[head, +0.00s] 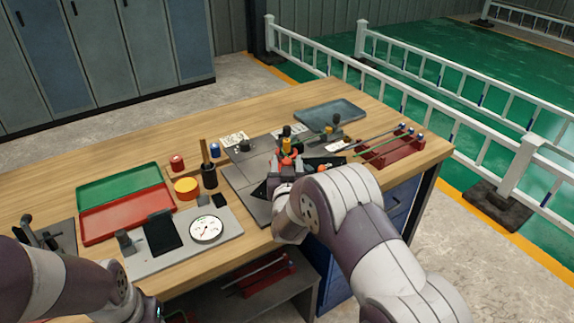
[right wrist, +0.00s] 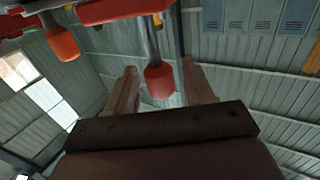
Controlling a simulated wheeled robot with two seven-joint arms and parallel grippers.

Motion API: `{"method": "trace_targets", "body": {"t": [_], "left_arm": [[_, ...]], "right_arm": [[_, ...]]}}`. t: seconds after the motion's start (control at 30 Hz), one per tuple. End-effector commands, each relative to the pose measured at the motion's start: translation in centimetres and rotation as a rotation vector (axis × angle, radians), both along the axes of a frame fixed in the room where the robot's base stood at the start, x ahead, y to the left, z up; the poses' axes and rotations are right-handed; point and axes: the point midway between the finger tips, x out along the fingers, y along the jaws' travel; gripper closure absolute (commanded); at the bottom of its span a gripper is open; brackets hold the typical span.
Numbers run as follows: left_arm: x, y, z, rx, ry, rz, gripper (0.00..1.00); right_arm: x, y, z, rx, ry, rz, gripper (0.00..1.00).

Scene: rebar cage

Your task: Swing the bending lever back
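The bending device (head: 287,147), with orange-red, yellow and black parts, stands on a dark plate at the right half of the bench. My right gripper (head: 287,166) is right at its near side, and my right arm hides part of it. In the right wrist view, a grey lever rod ends in an orange-red grip (right wrist: 160,81). This grip shows between the two fingers of my right gripper (right wrist: 162,82), with a gap on each side, so the gripper looks open. A second orange grip (right wrist: 63,44) hangs to the left, outside the fingers. My left gripper is out of view.
A rack with several rods (head: 390,150) is right of the bender. A grey-blue tray (head: 330,113) lies behind. Green (head: 120,184) and red (head: 128,213) trays, a dial gauge (head: 206,229) and a dark cup (head: 209,178) are to the left. The bench front edge runs below.

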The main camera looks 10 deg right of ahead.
Motion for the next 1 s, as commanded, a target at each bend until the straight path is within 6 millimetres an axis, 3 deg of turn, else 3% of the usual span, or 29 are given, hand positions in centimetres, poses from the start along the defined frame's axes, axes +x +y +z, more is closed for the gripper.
{"method": "trace_targets", "body": {"t": [0.23, 0.63, 0.8, 1.0], "left_arm": [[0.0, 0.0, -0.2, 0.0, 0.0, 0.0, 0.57], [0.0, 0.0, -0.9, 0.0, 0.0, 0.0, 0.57], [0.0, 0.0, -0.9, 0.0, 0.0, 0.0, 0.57], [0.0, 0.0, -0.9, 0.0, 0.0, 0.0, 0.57]], "right_arm": [[-1.9, 0.4, -0.1, 0.0, 0.001, 0.001, 0.47], [-11.1, 2.2, -0.1, 0.001, 0.0, 0.002, 0.47], [-12.4, 2.3, 0.0, 0.0, 0.0, 0.0, 0.47], [-12.5, 2.3, 0.0, 0.0, 0.0, 0.0, 0.47]]}}
